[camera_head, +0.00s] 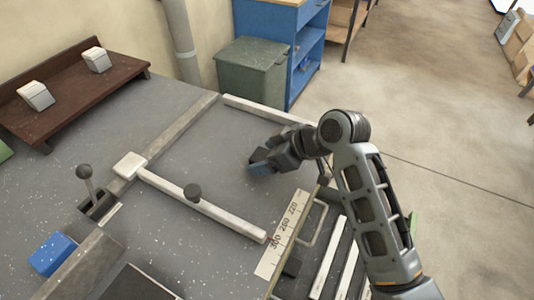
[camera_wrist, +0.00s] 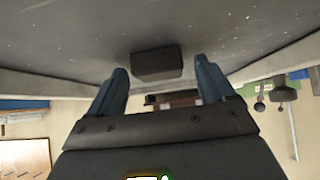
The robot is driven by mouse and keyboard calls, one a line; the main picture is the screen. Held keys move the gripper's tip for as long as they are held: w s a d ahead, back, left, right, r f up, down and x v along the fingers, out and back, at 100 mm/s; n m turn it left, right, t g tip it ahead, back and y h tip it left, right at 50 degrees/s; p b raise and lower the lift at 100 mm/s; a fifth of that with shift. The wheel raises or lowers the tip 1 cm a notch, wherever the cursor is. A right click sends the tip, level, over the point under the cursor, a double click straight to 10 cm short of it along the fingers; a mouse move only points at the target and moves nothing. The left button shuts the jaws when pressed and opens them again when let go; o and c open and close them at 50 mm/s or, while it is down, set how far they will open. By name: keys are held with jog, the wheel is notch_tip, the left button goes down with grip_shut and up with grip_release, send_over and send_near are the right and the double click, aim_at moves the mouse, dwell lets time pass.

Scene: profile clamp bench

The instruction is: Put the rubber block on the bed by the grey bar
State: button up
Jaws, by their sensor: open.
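My gripper (camera_head: 262,166) is low over the grey bed (camera_head: 205,160), its blue fingers open. In the wrist view, a dark block (camera_wrist: 157,65), looking like the rubber block, lies on the speckled surface in line with the gap between the fingertips (camera_wrist: 160,75). I cannot tell whether it is between the fingers or just beyond them. I cannot make it out in the head view, where my gripper may hide it. A grey bar (camera_head: 178,127) runs along the bed's left side, apart from my gripper.
Another pale rail (camera_head: 255,108) runs behind. A numbered scale (camera_head: 284,235) lies at the right edge. A lever (camera_head: 86,178) and blue block (camera_head: 52,254) are at left; a brown shelf (camera_head: 75,85) stands behind.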

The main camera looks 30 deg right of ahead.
jog(key=shift+r, duration=0.25)
jog(key=v, duration=1.1)
jog(key=shift+s+d+r, duration=0.2)
jog(key=shift+s+d, duration=0.05)
jog(key=shift+s, duration=0.05)
